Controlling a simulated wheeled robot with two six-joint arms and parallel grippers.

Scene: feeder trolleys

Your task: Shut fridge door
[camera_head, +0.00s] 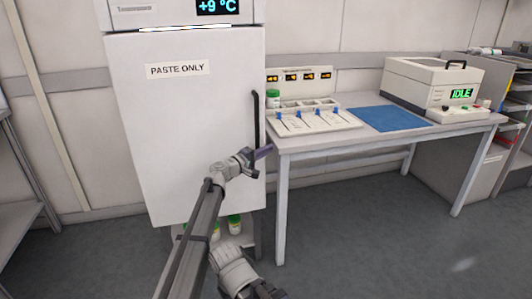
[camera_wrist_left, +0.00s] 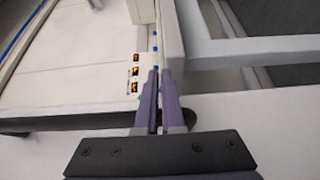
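The fridge door (camera_head: 185,125) is a white panel labelled "PASTE ONLY", at the left of the head view. It covers the fridge front; a bright strip shows along its top edge, and I cannot tell whether it is fully closed. Its dark vertical handle (camera_head: 256,110) is on the right side. My left gripper (camera_head: 263,152) is at the handle's lower part, fingers pointing right across it. In the left wrist view the purple fingers (camera_wrist_left: 160,100) are close together with nothing visible between them. A dark band, likely the handle, lies behind them. My right gripper is not visible.
A metal shelf (camera_head: 20,215) stands left. Floor at the right front is clear.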

